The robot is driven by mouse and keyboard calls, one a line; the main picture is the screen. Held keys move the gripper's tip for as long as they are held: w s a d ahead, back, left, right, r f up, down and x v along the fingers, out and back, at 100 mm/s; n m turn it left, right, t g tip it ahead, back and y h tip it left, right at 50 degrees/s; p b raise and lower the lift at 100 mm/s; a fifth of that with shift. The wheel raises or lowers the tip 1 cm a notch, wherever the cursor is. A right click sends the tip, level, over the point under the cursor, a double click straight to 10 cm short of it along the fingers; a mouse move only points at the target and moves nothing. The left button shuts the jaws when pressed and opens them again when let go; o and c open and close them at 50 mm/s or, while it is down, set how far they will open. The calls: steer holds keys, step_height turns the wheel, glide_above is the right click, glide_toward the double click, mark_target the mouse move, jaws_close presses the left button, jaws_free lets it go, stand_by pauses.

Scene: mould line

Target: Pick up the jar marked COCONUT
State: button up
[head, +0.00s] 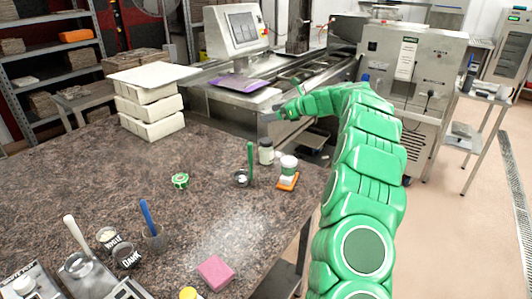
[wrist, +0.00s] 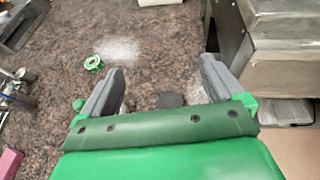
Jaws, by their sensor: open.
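No COCONUT lettering is legible in either view. A small pale jar with a dark lid (head: 266,154) stands near the table's back right edge in the head view. Beside it, a jar with a green and white top (head: 288,164) stands on an orange base. My gripper (head: 275,113) is behind and above these jars. In the wrist view my gripper (wrist: 160,68) is open, with nothing held between its grey fingers. A dark round lid (wrist: 171,100) shows below, between the fingers near the palm; it looks like the dark-lidded jar. Its body is hidden.
A green tape roll (head: 181,181) lies further left. Cups labelled WHITE (head: 108,238) and DARK (head: 127,256) stand front left. White blocks (head: 150,112) and a machine (head: 235,100) are behind.

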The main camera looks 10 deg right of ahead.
mark_target(272, 147)
step_height(272, 147, down, 15)
steer(key=shift+f, duration=0.1)
steer(key=f, duration=0.3)
steer(key=shift+a, duration=0.25)
steer(key=shift+x, duration=0.75)
steer(key=shift+w+a+f, duration=0.1)
steer(key=shift+w+a, duration=0.3)
steer(key=c, duration=1.2)
steer(key=shift+c, duration=0.2)
